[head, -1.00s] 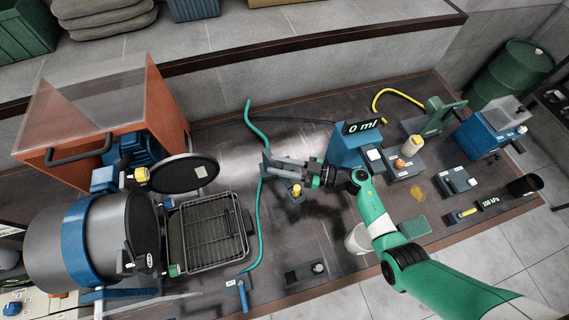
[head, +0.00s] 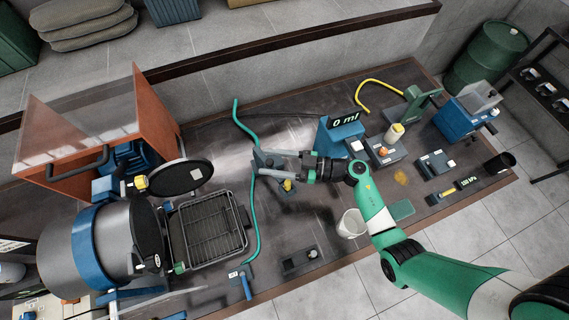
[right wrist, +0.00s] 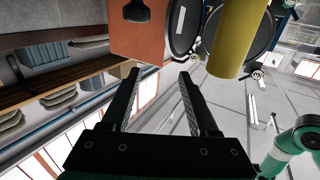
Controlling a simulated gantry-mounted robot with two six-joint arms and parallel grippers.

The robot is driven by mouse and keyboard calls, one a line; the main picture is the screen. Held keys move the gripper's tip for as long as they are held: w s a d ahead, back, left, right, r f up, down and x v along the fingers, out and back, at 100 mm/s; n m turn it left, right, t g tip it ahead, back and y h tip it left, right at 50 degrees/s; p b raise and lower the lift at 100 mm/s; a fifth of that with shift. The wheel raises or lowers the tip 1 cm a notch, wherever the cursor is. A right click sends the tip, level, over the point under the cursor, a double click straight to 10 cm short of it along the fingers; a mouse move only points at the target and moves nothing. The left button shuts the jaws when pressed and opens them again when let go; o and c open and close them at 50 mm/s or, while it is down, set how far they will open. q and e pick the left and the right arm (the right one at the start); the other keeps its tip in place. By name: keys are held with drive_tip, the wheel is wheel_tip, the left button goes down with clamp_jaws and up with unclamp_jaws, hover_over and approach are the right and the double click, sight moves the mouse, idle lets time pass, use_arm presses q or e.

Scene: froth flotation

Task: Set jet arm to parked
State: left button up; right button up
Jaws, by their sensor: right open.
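My right gripper (head: 259,162) reaches in from the right over the middle of the bench. Its two fingers are apart, with nothing between them in the right wrist view (right wrist: 159,78). A yellow knob (head: 287,185) on a small dark block is just below the gripper, partly hidden by it. A yellow cylinder (right wrist: 235,40) looms close beyond the right finger in the right wrist view. I cannot tell for certain which part is the jet arm. A labelled blue lever (head: 245,286) stands at the bench's front. My left gripper is not in view.
A teal hose (head: 253,190) runs along the bench left of the knob. The grey drum (head: 115,245), wire-rack tray (head: 208,232) and orange-sided box (head: 155,95) fill the left. The blue 0 ml unit (head: 335,140) and a white cup (head: 351,223) are near my right arm.

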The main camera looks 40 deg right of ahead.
use_arm(q)
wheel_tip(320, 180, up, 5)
drive_tip(key=p, duration=0.3)
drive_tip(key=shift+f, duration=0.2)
use_arm(e)
drive_tip(key=s+a+r, duration=0.4)
drive_tip(key=s+r, duration=0.2)
drive_tip(key=s, duration=0.4)
drive_tip(key=shift+a+r, duration=0.15)
